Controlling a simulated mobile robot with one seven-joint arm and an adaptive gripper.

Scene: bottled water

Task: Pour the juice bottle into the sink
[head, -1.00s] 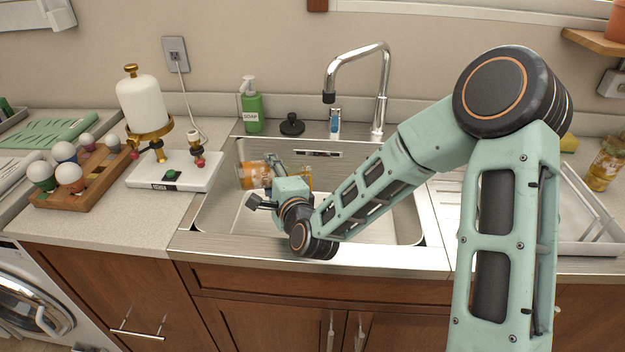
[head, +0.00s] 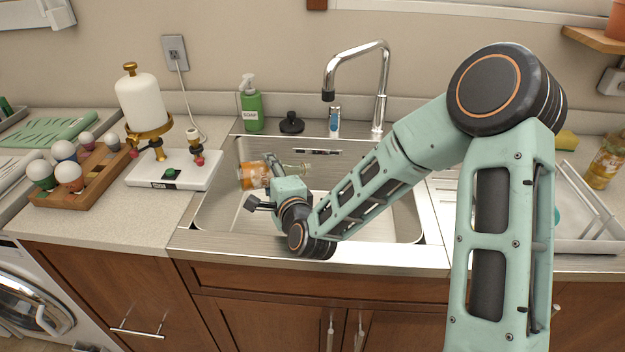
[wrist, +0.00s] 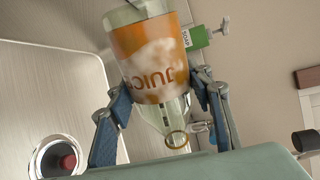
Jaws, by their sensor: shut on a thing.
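The juice bottle (head: 254,176), clear with an orange label, is held lying nearly on its side over the sink (head: 232,222). Its base is to the left and its clear neck (head: 297,169) to the right, partly behind my wrist. My gripper (wrist: 162,92) is shut around the bottle, one finger on each side of the label. In the wrist view the bottle (wrist: 150,60) shows its open mouth toward the camera. The neck looks clear; how much juice is inside is hidden by the label. The drain (wrist: 62,158) shows with something red in it.
The faucet (head: 381,90) rises behind the sink. A green soap bottle (head: 252,110) and a black stopper (head: 291,123) stand at its back edge. A white scale (head: 174,172) is on the left counter, a dish rack (head: 590,238) and another bottle (head: 606,162) on the right.

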